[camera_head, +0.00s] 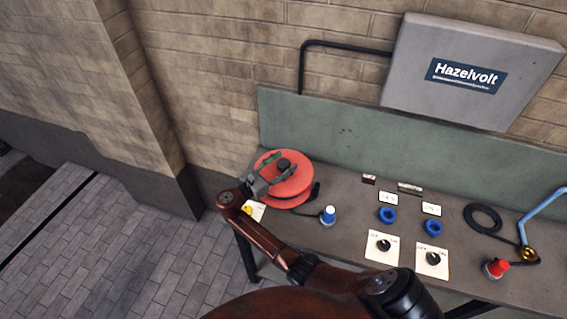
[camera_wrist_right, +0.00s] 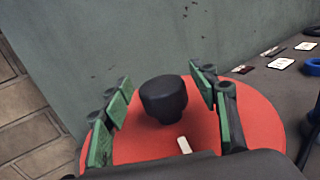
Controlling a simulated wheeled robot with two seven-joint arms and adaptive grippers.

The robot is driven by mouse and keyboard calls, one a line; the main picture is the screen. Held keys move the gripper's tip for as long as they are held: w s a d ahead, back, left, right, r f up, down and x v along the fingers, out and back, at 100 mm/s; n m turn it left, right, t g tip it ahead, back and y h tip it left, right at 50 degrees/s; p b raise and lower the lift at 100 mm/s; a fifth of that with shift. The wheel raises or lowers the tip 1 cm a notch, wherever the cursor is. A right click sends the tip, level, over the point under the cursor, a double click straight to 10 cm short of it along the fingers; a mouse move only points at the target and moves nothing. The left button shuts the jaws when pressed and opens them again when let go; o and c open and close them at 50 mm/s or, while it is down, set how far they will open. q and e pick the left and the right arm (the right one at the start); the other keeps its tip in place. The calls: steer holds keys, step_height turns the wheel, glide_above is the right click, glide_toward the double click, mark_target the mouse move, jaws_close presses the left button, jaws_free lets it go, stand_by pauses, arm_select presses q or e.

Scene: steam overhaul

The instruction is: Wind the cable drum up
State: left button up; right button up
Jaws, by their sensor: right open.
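The cable drum (camera_head: 291,186) is a red disc with a black knob (camera_head: 284,164) on top. It sits at the left end of the grey bench. In the right wrist view the red drum face (camera_wrist_right: 255,115) fills the lower middle, with the black knob (camera_wrist_right: 163,99) standing up from it. My right gripper (camera_head: 266,174) is over the left part of the drum, open, its green-padded fingers on either side of the knob with gaps showing. A small white mark (camera_wrist_right: 184,146) shows on the drum near the knob. My left gripper is out of view.
A blue-topped plug (camera_head: 328,215) with a black cable is right of the drum. Blue rings (camera_head: 387,215), dial plates (camera_head: 380,246), a red-topped plug (camera_head: 496,268) and a coiled black cable (camera_head: 482,217) lie further right. A grey Hazelvolt box (camera_head: 470,105) hangs above.

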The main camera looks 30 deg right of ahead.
steer(key=v, duration=1.2)
steer(key=shift+r, duration=0.1)
